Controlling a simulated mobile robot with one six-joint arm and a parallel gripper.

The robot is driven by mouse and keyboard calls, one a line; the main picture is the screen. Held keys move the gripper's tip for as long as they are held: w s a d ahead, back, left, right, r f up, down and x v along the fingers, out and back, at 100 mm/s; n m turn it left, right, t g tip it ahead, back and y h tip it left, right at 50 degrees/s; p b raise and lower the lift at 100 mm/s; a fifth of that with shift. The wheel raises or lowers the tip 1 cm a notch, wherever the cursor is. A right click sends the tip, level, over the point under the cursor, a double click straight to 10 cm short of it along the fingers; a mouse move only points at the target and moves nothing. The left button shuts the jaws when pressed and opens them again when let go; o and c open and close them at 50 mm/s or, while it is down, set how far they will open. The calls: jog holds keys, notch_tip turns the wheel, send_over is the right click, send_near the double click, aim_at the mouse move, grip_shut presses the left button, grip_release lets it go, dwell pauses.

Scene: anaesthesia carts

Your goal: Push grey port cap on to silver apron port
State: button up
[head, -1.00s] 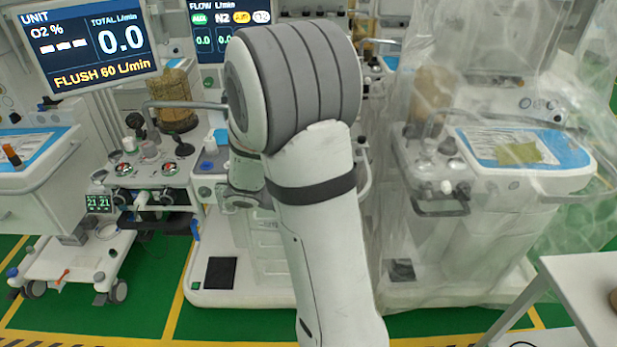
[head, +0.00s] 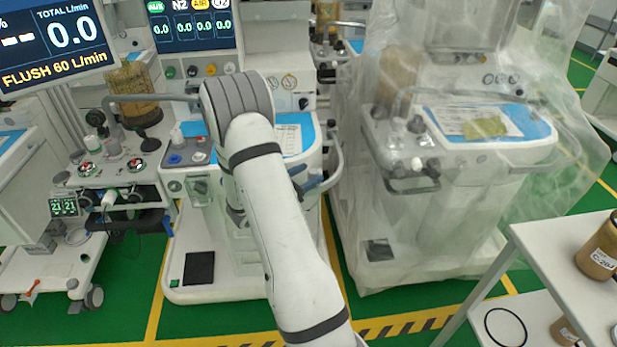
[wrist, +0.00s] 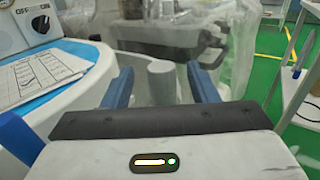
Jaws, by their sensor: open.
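My gripper (wrist: 161,90) is open, its two blue fingers spread and pointing away from me in the wrist view. A plain grey upright cylinder (wrist: 161,72) shows between the fingers, apart from both; I cannot tell whether it is the port cap or the apron port. In the head view my arm reaches over the middle cart, and my gripper (head: 305,176) shows partly as blue fingers at the right edge of its white worktop (head: 313,150). Neither cap nor port can be made out in the head view, where my arm hides part of the cart front.
The worktop has a blue mat with a printed sheet (wrist: 38,78), and a curved rail (head: 334,165) runs at its right. A plastic-covered cart (head: 450,170) stands right. A white table with brown jars (head: 598,250) is at far right. Green floor shows between.

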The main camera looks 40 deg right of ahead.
jog(key=shift+d, duration=1.25)
jog(key=shift+w, duration=0.1)
jog(key=shift+c, duration=0.4)
jog(key=c, duration=0.9)
